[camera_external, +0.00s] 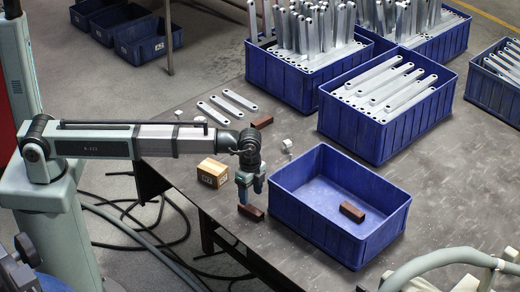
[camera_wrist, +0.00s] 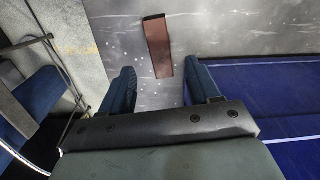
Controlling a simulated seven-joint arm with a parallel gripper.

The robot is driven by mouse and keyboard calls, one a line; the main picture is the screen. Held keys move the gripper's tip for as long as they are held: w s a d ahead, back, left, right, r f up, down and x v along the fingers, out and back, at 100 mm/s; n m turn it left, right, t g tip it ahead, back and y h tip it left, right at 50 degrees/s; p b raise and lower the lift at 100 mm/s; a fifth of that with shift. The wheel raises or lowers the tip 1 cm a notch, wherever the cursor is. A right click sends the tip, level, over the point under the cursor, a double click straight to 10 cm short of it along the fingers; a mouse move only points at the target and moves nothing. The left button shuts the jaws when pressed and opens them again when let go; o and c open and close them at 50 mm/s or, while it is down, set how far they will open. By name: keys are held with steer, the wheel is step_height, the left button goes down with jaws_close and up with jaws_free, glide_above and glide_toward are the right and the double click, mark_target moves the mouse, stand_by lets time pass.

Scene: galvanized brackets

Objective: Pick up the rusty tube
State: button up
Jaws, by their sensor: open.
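A rusty brown tube (camera_external: 251,212) lies on the table near its front edge, left of the blue bin. My gripper (camera_external: 245,196) points down just above it. In the wrist view the tube (camera_wrist: 158,46) lies ahead of the open gripper (camera_wrist: 160,80), its near end between the lines of the fingers and closer to the right one. The jaws are empty. A second rusty tube (camera_external: 262,122) lies farther back on the table. A third rusty tube (camera_external: 352,212) lies inside the blue bin (camera_external: 318,230).
A cardboard box (camera_external: 213,173) stands left of my gripper. Bins of galvanized brackets (camera_external: 383,140) stand at the back right. Several loose flat brackets (camera_external: 227,106) and small white pieces (camera_external: 286,143) lie on the table. The blue bin's wall (camera_wrist: 230,75) is close on the right.

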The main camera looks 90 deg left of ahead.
mark_target(251, 210)
steer(key=shift+f, duration=2.85)
jaws_close()
